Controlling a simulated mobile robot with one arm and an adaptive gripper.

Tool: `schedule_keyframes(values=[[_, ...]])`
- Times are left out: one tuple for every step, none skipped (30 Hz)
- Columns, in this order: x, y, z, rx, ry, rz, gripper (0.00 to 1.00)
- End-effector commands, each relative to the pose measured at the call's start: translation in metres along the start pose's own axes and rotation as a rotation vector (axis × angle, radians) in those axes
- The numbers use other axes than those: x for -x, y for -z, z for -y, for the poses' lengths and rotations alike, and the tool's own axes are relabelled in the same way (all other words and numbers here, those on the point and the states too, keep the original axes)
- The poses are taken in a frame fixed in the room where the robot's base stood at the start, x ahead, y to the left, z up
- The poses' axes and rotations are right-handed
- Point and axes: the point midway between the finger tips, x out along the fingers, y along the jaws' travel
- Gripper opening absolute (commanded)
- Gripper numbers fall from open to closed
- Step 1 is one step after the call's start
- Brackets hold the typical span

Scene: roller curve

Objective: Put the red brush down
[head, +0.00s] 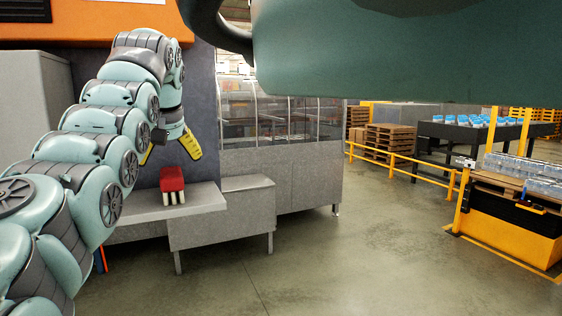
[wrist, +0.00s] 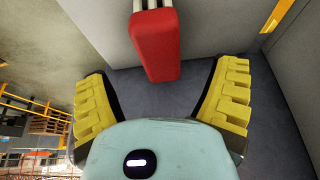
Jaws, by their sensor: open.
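The red brush (head: 172,181) stands upright on a grey metal ledge (head: 148,211), its pale bristles down on the surface. It also shows in the wrist view as a red block (wrist: 156,45), with its pale bristles at the top edge. My gripper (head: 171,150) is just above the brush in the head view, with its yellow fingers spread apart. In the wrist view my gripper (wrist: 162,105) is open, its yellow pads on either side of the brush's end and clear of it. Nothing is between the fingers' pads touching them.
A lower grey bench (head: 222,214) adjoins the ledge on the right. A dark panel (head: 203,100) rises behind the ledge. A glazed grey machine (head: 290,170) stands further right. Yellow rails (head: 400,160) and the open floor (head: 350,260) lie to the right.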

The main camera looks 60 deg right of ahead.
Motion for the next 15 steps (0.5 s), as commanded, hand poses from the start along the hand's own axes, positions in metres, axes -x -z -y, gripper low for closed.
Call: schedule_keyframes(values=[[0.003,-0.002,-0.001,0.0,-0.001,-0.003,0.86],[0.01,0.001,0.001,0.002,0.0,-0.003,0.86],[0.019,0.003,0.002,0.001,0.001,-0.005,0.86],[0.023,0.004,0.002,0.002,0.0,-0.005,0.86],[0.026,0.003,0.001,0.002,-0.001,-0.005,0.86],[0.031,0.003,0.001,0.0,0.0,-0.004,0.86],[0.034,0.003,0.002,0.001,0.001,-0.003,0.86],[0.037,0.002,0.002,0.001,0.001,-0.001,0.86],[0.042,0.002,0.002,0.001,0.001,0.0,0.86],[0.045,0.003,0.002,0.001,0.002,0.0,0.86],[0.048,0.003,0.002,0.002,0.002,-0.001,0.86],[0.051,0.003,0.002,0.002,0.002,-0.001,0.86],[0.054,0.003,0.002,0.001,0.002,0.0,0.86],[0.057,0.003,0.002,0.003,0.002,0.0,0.86],[0.06,0.002,0.002,0.001,0.002,0.0,0.86]])
